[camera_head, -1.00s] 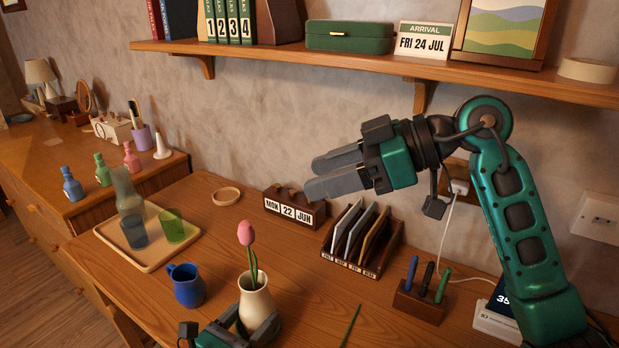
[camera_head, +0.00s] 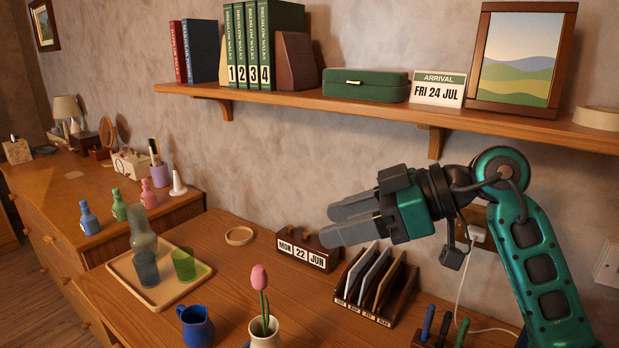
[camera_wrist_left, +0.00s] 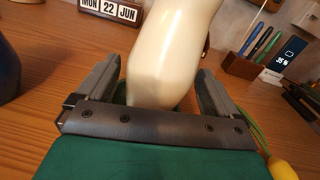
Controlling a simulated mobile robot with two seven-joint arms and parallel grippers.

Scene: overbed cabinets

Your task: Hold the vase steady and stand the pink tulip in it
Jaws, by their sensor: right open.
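The pink tulip (camera_head: 259,278) stands upright in the cream vase (camera_head: 264,337), its stem going into the mouth. The vase is cut off by the bottom of the head view; its pale body (camera_wrist_left: 165,55) fills the middle of the left wrist view. My left gripper (camera_wrist_left: 160,80) has one finger on each side of the vase, low on its body. A narrow gap seems to show at the left finger, and I cannot tell whether the fingers touch. My right gripper (camera_head: 328,222) is open and empty, above and to the right of the tulip, before the wall.
A blue mug (camera_head: 195,326) stands left of the vase. A tray (camera_head: 178,297) holds cups. A date block (camera_head: 305,254), card rack (camera_head: 379,288) and pen holder (camera_head: 424,343) stand behind and right. A yellow bloom (camera_wrist_left: 283,169) lies right of my left gripper. The shelf (camera_head: 390,113) overhangs.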

